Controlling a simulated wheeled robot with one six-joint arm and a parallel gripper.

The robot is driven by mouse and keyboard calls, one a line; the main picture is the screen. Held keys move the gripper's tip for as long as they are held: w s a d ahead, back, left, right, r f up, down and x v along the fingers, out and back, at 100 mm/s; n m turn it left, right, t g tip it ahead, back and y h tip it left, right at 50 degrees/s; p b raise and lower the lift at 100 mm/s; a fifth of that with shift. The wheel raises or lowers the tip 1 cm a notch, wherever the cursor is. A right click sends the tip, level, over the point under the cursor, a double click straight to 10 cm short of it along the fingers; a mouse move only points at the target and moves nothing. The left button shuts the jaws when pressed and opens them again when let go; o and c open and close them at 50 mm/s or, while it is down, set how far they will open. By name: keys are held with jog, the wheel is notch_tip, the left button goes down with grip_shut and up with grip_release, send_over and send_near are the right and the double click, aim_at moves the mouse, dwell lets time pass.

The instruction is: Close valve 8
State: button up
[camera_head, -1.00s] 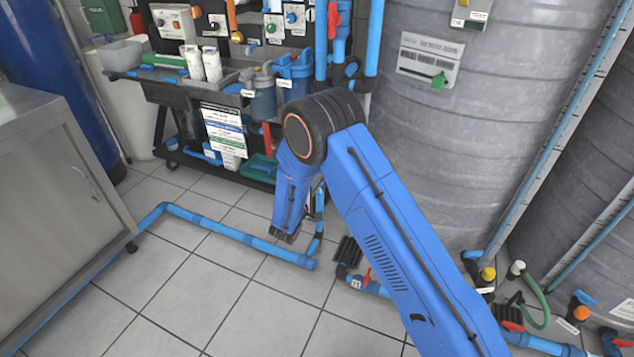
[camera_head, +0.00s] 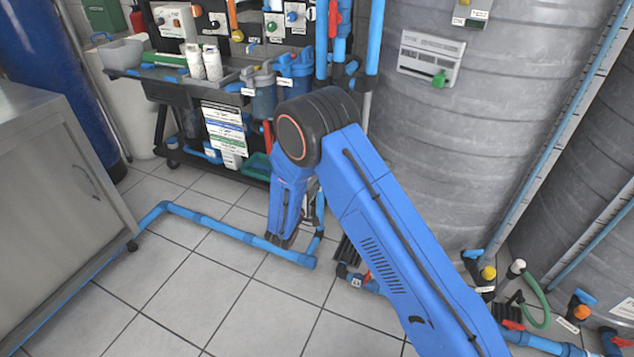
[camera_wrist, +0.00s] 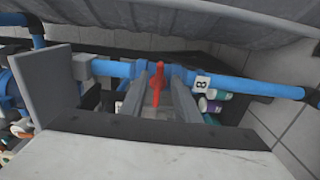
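Valve 8 shows in the wrist view as a red handle (camera_wrist: 157,84) on a blue pipe (camera_wrist: 235,84), with a white tag marked 8 (camera_wrist: 202,83) just right of it. The handle stands across the pipe. My gripper (camera_wrist: 158,94) is open, with one grey finger on each side of the red handle. I cannot tell whether either finger touches it. In the head view my gripper (camera_head: 282,240) is low, near the floor pipe and mostly hidden by my arm. I cannot make out valve 8 in that view.
A blue pipe (camera_head: 226,231) runs along the tiled floor. Large grey tanks (camera_head: 480,120) stand on the right. A black rack (camera_head: 180,92) with filters and bottles is behind. A metal cabinet (camera_head: 55,180) is at left. The front floor is clear.

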jog(key=v, duration=1.4)
jog(key=shift+s, duration=0.3)
jog(key=shift+a, duration=0.1)
jog(key=d+r+m+g+h, duration=0.5)
jog(key=d+r, duration=0.6)
jog(key=d, duration=0.5)
jog(key=s+d+r+m+g, duration=0.2)
jog(key=s+d+r+g, duration=0.25)
jog(key=d, duration=0.45)
jog(key=s+d+r+m+g, duration=0.25)
jog(key=d+r, duration=0.25)
jog(key=d, duration=0.3)
jog(key=s+d+r+m+g+y, duration=0.1)
jog(key=s+d+r+g+y, duration=0.1)
jog(key=s+d, duration=0.4)
jog(key=s+d+r+m+g+y, duration=0.2)
jog(key=s+d+r, duration=0.15)
jog(key=s, duration=0.45)
jog(key=s+a+r+t+y, duration=0.1)
jog(key=s+t+y, duration=0.1)
jog(key=s, duration=0.4)
jog(key=s+r+m+t+y, duration=0.1)
jog(key=s+r+y, duration=0.1)
jog(key=s+y, duration=0.3)
jog(key=shift+s+a+r+t, duration=0.2)
jog(key=shift+s+a+t, duration=0.2)
jog(key=shift+s, duration=0.75)
